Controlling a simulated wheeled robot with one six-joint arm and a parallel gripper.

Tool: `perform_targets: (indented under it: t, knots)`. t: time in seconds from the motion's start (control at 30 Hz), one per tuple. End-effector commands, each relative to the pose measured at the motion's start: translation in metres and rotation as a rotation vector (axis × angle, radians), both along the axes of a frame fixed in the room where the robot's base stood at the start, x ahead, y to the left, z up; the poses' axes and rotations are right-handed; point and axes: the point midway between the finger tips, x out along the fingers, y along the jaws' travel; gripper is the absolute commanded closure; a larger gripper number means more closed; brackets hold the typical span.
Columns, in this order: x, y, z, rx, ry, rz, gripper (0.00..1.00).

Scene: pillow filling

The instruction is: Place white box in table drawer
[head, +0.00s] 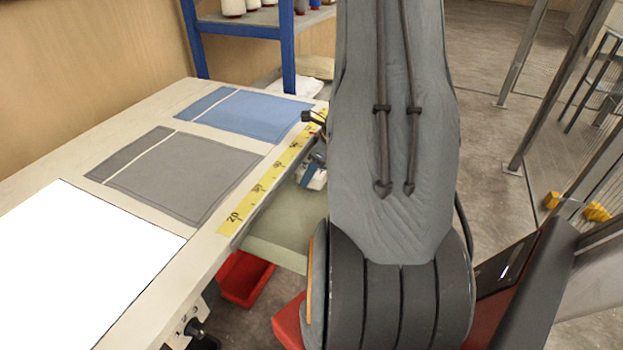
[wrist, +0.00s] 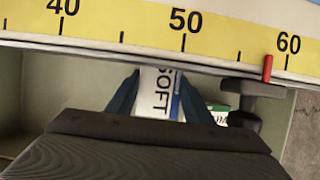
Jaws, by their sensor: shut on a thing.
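The white box (wrist: 157,93), printed "SOFT" with a blue stripe, is between the dark blue fingers of my gripper (wrist: 160,84) in the wrist view. My gripper is shut on it. In the head view a white box end (head: 313,177) shows beside my arm, by the table's edge. The open pale green drawer (head: 277,236) extends from under the table edge, and its floor shows in the wrist view (wrist: 70,88). The box is over or inside the drawer; I cannot tell whether it touches the floor. My arm hides part of the drawer.
A red bin (head: 243,278) is below. A blue-framed shelf (head: 288,50) stands behind.

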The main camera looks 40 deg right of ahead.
Motion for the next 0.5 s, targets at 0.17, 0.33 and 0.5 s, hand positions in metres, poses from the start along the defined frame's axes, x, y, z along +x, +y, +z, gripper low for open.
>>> perform_targets:
  t: [0.17, 0.33, 0.5]
  knots:
    - [0.000, -0.002, -0.022, -0.001, 0.000, -0.004, 0.77]
    - [-0.002, -0.004, -0.029, -0.001, 0.000, -0.008, 0.77]
    - [-0.003, -0.004, -0.027, -0.001, 0.000, -0.009, 0.77]
